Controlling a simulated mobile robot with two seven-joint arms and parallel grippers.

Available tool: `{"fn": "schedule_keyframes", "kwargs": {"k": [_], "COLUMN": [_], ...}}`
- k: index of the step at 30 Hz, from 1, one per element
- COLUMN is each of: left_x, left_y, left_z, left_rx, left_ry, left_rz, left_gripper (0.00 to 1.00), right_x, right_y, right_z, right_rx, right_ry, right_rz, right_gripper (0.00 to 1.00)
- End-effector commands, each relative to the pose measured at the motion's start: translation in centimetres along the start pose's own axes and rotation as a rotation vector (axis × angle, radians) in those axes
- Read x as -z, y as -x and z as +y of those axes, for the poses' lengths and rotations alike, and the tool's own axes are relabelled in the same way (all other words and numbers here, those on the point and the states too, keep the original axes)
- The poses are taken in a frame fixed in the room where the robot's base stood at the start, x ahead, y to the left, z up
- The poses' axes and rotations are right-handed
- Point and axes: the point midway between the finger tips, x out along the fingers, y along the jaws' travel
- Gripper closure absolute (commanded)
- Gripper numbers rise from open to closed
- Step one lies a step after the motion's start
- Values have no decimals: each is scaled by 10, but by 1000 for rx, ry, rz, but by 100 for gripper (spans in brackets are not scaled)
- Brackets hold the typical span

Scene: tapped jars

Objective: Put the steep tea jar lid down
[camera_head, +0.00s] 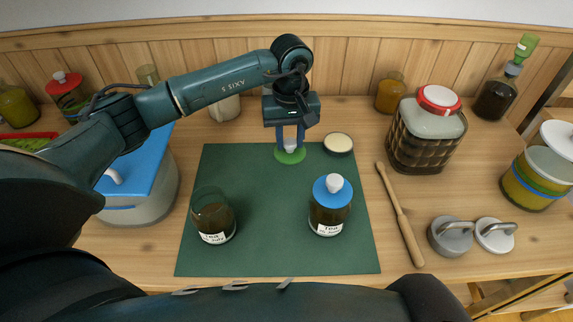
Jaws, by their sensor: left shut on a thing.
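My left gripper (290,135) points down at the back of the green mat (270,255) and is shut on the white knob of a green lid (290,157). An open glass jar of dark tea (213,218) with a "tea" label stands upright at the front left of the mat. A second labelled tea jar (330,212) stands at the front right, closed by a blue lid (333,191) with a white knob. My right gripper is not in view.
A small round cream-topped tin (338,143) is close right of the green lid. A wooden stick (399,212), two handled discs (450,237) and a large jar with a red-rimmed lid (426,135) are farther right. A blue-lidded container (140,190) stands left. The mat's middle is clear.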

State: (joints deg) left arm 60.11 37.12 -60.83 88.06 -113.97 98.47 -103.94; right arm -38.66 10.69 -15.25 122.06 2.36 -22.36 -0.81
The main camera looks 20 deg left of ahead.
Motion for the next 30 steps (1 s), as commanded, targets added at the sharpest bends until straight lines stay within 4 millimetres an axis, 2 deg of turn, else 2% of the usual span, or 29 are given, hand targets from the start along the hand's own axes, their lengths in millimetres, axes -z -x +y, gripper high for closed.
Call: {"fn": "schedule_keyframes", "kwargs": {"k": [15,26,27,30], "left_x": [-1,0,0,0], "left_y": [-57,-63,-60,-60], "left_z": [0,0,0,0], "left_rx": [0,-1,-1,-1], "left_ry": [-1,-1,-1,-1], "left_rz": [-1,2,1,1], "left_gripper": [93,93,68,60], "right_x": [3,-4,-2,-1], "right_y": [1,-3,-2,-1], "right_z": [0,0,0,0], "right_rx": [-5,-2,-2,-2], "right_ry": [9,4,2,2], "right_rz": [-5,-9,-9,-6], "right_gripper": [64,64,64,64]}}
